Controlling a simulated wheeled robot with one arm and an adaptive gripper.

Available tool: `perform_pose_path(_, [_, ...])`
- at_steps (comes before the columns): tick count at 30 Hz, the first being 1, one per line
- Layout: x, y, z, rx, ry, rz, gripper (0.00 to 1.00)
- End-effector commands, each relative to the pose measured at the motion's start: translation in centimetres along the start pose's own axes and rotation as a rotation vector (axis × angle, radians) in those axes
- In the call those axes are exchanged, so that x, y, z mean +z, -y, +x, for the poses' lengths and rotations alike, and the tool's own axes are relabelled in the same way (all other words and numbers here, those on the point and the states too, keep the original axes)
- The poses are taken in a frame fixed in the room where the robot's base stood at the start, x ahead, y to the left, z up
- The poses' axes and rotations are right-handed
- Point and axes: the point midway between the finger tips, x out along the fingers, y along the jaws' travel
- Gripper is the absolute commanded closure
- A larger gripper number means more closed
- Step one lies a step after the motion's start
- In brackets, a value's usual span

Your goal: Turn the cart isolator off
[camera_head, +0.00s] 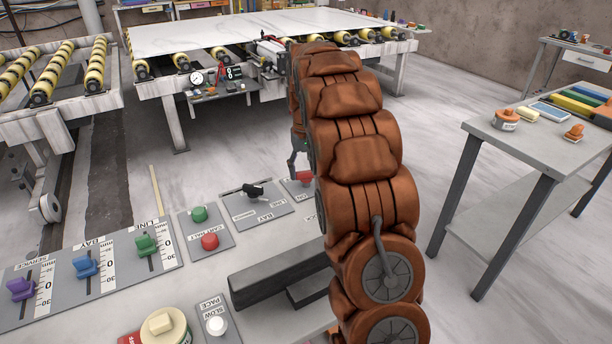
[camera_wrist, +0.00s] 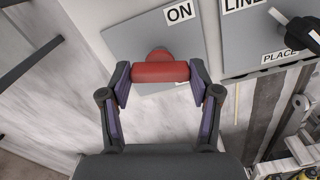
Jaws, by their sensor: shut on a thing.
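The cart isolator is a red knob (camera_wrist: 160,71) with a bar handle on a grey plate (camera_wrist: 132,42) in the wrist view. An ON label (camera_wrist: 179,12) is on the plate above the knob, to its right. Another label beside my right finger is mostly covered. My gripper (camera_wrist: 160,82) is shut on the red bar, with one purple-padded finger at each end of it. In the head view the red knob (camera_head: 305,177) shows at the far end of the console, partly behind my brown arm. My gripper (camera_head: 298,163) comes down on it there.
A black selector lever (camera_head: 254,190) on a BAY/LINE plate is close beside the isolator. Green and red buttons (camera_head: 209,241) and coloured sliders (camera_head: 86,266) lie farther left. A roller table with a pale slab (camera_head: 240,30) stands behind. A side table (camera_head: 490,125) is at right.

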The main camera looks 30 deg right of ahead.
Motion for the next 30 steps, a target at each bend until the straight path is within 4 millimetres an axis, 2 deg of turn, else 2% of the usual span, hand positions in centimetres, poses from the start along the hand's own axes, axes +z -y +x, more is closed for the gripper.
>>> perform_pose_path(6, [-0.13, 0.06, 0.03, 0.001, -0.005, -0.159, 0.72])
perform_pose_path(13, [-0.09, 0.0, -0.06, 0.001, -0.004, -0.267, 0.72])
perform_pose_path(30, [-0.07, -0.01, -0.16, 0.001, -0.003, -0.325, 0.72])
